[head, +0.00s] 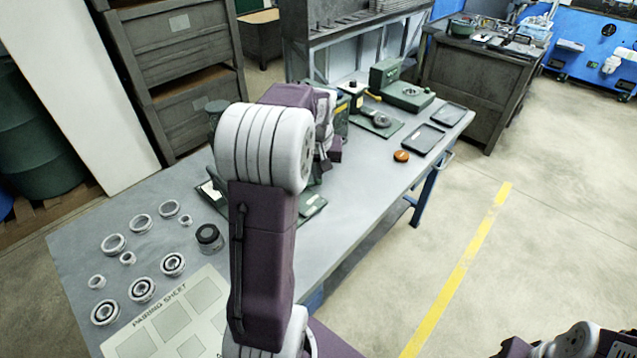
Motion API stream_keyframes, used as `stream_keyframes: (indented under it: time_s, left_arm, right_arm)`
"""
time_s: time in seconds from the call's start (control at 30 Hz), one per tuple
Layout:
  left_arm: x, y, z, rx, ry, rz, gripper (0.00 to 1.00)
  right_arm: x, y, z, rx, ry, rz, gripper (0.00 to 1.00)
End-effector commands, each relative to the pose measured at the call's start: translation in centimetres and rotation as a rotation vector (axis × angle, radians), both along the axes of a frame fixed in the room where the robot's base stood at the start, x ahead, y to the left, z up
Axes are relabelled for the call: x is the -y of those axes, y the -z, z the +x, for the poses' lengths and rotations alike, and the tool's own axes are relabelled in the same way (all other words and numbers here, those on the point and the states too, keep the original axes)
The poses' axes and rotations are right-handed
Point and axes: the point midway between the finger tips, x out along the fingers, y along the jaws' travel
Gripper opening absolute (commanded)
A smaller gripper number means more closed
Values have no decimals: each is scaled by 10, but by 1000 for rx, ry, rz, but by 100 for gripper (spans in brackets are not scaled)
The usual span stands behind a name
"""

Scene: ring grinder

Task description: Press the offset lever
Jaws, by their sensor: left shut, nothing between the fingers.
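My left arm reaches up through the middle of the view and over the grey workbench (365,215). My left gripper (331,161) is shut and empty, beside a green machine (312,207) that the arm mostly hides. I cannot make out the offset lever; it may be behind my arm. A small yellow-orange handle (373,97) shows on the bench equipment farther back, but I cannot tell what it belongs to. Only part of my right arm shows at the lower right; its gripper is out of view.
Several metal rings (113,243), a dark round part (209,237) and a pairing sheet (183,318) lie at the near left. A green dial fixture (381,121), an orange puck (401,156) and dark trays (424,138) are farther back. The floor to the right is clear.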

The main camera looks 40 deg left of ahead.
Motion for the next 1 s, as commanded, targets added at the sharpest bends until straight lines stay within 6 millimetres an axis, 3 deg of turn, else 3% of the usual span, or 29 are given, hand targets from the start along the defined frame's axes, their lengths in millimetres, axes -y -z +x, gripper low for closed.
stream_keyframes:
  time_s: [0.17,0.53,0.73,1.0]
  left_arm:
    - [-3,23,4,-6,1,-3,0]
    - [-17,100,23,-5,3,-2,0]
    - [-35,100,48,0,1,0,0]
    - [-40,103,55,0,2,0,0]
  right_arm:
    - [0,2,0,0,0,0,51]
    - [0,4,0,0,0,0,51]
    - [0,-6,0,0,0,0,51]
    - [0,-6,0,0,0,0,51]
